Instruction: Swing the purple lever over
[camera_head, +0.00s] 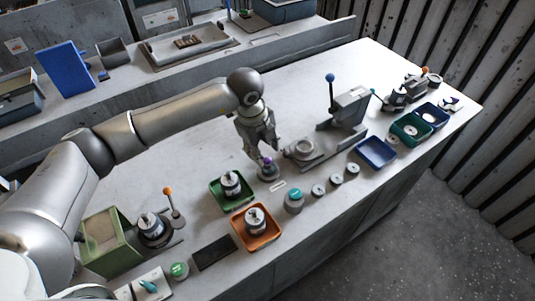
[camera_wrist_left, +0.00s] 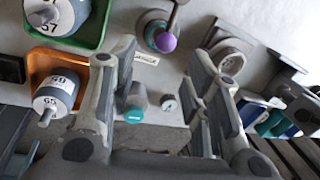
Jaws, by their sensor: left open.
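The purple lever (camera_head: 267,161) has a round purple knob on a short grey stem above a round base. It stands mid-bench, right of the green tray. In the left wrist view its purple knob (camera_wrist_left: 166,42) shows near the top centre, with the stem running up from it. My left gripper (camera_head: 261,148) is open and close above the lever in the head view. In the wrist view the gripper's fingers (camera_wrist_left: 165,60) are spread to either side of the knob, and nothing is between them in a grip. Whether a finger touches the knob I cannot tell. My right gripper is not in view.
The green tray (camera_head: 216,202) and orange tray (camera_head: 240,238), each with a labelled cylinder, lie left of the lever. A teal-topped cylinder (camera_head: 294,201) stands in front. A press with a blue-knobbed lever (camera_head: 331,98) stands to the right. Blue tray (camera_head: 384,160) lies further right.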

